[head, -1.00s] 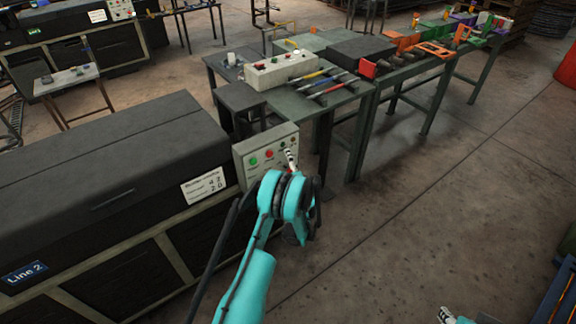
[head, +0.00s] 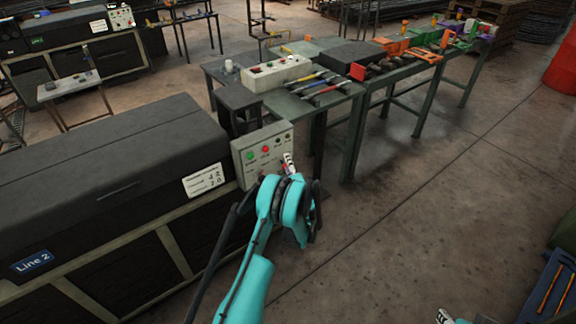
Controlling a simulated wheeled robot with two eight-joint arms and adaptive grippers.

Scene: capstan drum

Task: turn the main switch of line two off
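The line two machine is a long dark cabinet with a blue "Line 2" sign (head: 31,262). The arm's teal wrist hides the lower right of the panel, and I cannot make out the main switch. The fingers are too small to read. My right gripper (head: 445,316) shows only partly at the bottom edge.
A green workbench (head: 330,97) behind the panel holds a control box (head: 277,72) and several coloured tools. A "Line 1" machine (head: 80,52) stands at the back left. Open concrete floor (head: 420,210) lies to the right, with a red barrel (head: 562,72) beyond.

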